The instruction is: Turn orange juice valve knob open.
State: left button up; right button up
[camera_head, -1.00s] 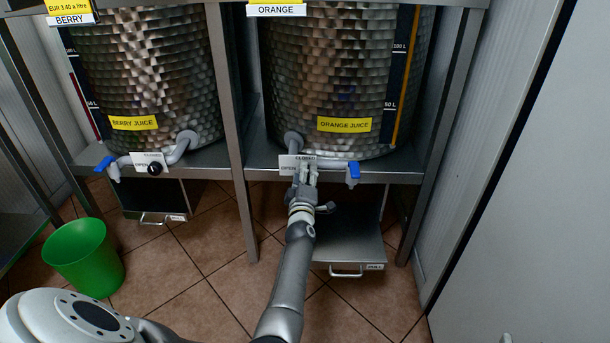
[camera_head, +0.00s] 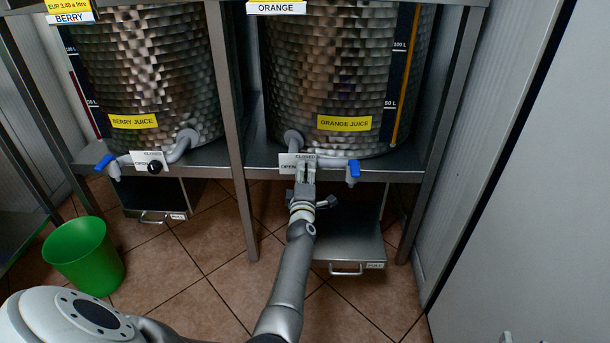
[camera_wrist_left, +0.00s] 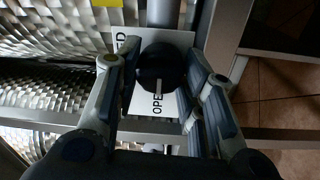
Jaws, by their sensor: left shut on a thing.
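The orange juice valve knob (camera_wrist_left: 160,68) is black and round with a white line at its lower edge in the left wrist view. It sits on a white label plate (camera_wrist_left: 181,40) whose OPEN word is just below the line in that view. My left gripper (camera_head: 306,162) is shut on the knob, with one finger on each side of it in the left wrist view (camera_wrist_left: 157,82). In the head view the gripper hides the knob. The plate (camera_head: 288,160) is below the tank marked ORANGE JUICE (camera_head: 330,70). Only small pale tips, possibly my right gripper, show at the bottom edge.
A blue-handled tap (camera_head: 353,168) is just right of my left gripper. A metal shelf with a drip drawer (camera_head: 350,245) is below. The berry juice tank (camera_head: 150,70) with its own black knob (camera_head: 155,168) stands left. A green bin (camera_head: 83,255) is on the floor.

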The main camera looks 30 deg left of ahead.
pick_arm(q)
jog(key=o, duration=1)
